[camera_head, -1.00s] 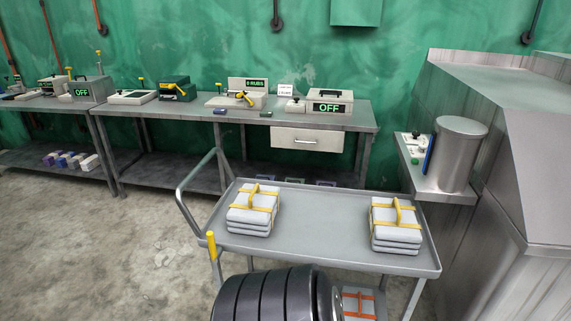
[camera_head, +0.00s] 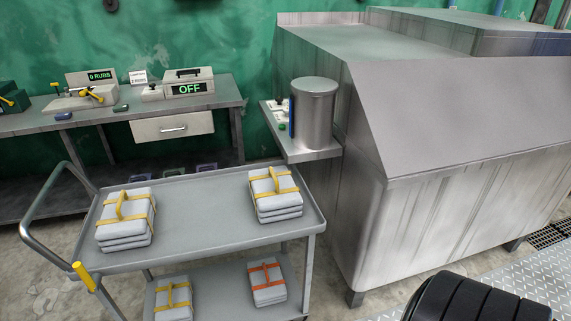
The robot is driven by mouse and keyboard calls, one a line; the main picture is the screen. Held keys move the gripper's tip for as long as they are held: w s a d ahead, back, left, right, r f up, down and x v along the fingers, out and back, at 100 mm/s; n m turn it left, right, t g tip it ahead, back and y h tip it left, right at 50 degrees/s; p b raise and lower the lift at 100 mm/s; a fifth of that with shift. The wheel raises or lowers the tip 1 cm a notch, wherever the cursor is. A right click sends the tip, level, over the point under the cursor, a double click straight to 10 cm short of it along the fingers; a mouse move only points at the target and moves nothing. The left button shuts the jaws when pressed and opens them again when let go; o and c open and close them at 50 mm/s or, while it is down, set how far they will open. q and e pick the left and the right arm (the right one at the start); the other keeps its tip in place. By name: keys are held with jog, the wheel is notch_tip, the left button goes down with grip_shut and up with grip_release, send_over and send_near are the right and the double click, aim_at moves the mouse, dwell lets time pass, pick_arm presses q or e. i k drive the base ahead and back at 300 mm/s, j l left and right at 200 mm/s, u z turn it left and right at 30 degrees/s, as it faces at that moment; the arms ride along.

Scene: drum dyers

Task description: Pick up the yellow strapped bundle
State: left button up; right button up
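Several strapped bundles of pale grey stacked blocks are on a grey two-level cart. One yellow-strapped bundle (camera_head: 126,228) sits at the left of the cart's top tray (camera_head: 205,222). Another yellow-strapped bundle (camera_head: 275,203) sits at the right of the same tray. Both have a yellow strap handle standing up on top. A third yellow-strapped bundle (camera_head: 173,302) is on the lower shelf, cut off by the bottom edge of the picture.
An orange-strapped bundle (camera_head: 267,289) lies on the lower shelf. The cart's push handle (camera_head: 38,237) is at left. A workbench (camera_head: 220,97) stands behind. A large metal machine (camera_head: 440,210) stands right, with a metal canister (camera_head: 314,115) on a small side shelf (camera_head: 318,154).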

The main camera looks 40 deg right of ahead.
aim_at(276, 195)
jog(key=z, duration=1.3)
